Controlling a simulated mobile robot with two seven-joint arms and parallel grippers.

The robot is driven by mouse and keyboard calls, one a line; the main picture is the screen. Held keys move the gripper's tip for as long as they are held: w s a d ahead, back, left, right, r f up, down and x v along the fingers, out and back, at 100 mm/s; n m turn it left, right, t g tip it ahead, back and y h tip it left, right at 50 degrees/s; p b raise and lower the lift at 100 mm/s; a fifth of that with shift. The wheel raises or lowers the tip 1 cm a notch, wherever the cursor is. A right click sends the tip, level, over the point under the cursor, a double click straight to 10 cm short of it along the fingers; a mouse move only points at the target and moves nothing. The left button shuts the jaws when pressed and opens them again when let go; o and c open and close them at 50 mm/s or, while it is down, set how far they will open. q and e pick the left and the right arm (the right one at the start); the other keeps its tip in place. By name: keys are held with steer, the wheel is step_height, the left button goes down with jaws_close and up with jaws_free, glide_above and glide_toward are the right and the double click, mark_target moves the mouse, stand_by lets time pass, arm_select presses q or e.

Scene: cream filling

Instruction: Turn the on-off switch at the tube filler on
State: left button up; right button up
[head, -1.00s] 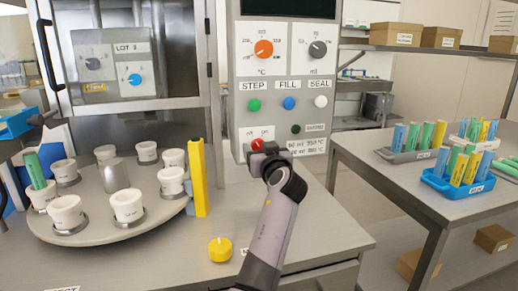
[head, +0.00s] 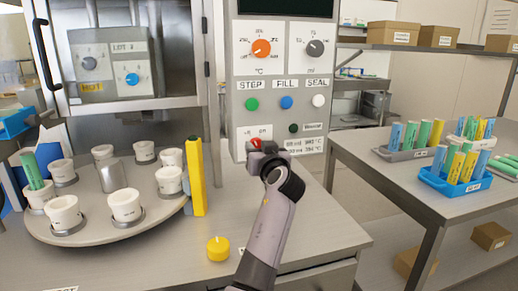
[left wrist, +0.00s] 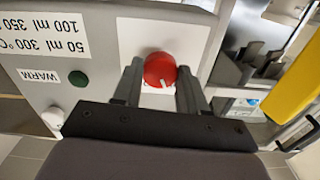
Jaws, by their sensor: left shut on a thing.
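The red on-off switch (head: 255,143) is a round knob low on the tube filler's grey front panel (head: 240,110). My left gripper (head: 261,153) is at this knob and hides part of it and its label. In the left wrist view the red knob (left wrist: 160,70) sits between the two dark fingers of my left gripper (left wrist: 160,88), which is shut on it. A white mark shows on the knob near its lower edge in that view. The right gripper is not in view.
Above the switch are green (head: 252,104), blue (head: 287,102) and white (head: 318,101) buttons and two dials. A turntable (head: 100,228) with white cups stands at the left beside a yellow post (head: 195,175). A yellow cap (head: 218,248) lies on the counter.

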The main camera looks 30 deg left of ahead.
arm_select(q)
steer(key=m+p, duration=0.1)
steer(key=m, duration=0.3)
steer(key=shift+r, duration=0.15)
steer(key=m+p, duration=0.2)
steer(key=shift+m, duration=0.4)
steer(key=shift+m+p, duration=1)
steer(key=shift+m, duration=1)
steer(key=o, duration=1.1)
steer(key=b+v, duration=0.1)
steer(key=v, duration=0.6)
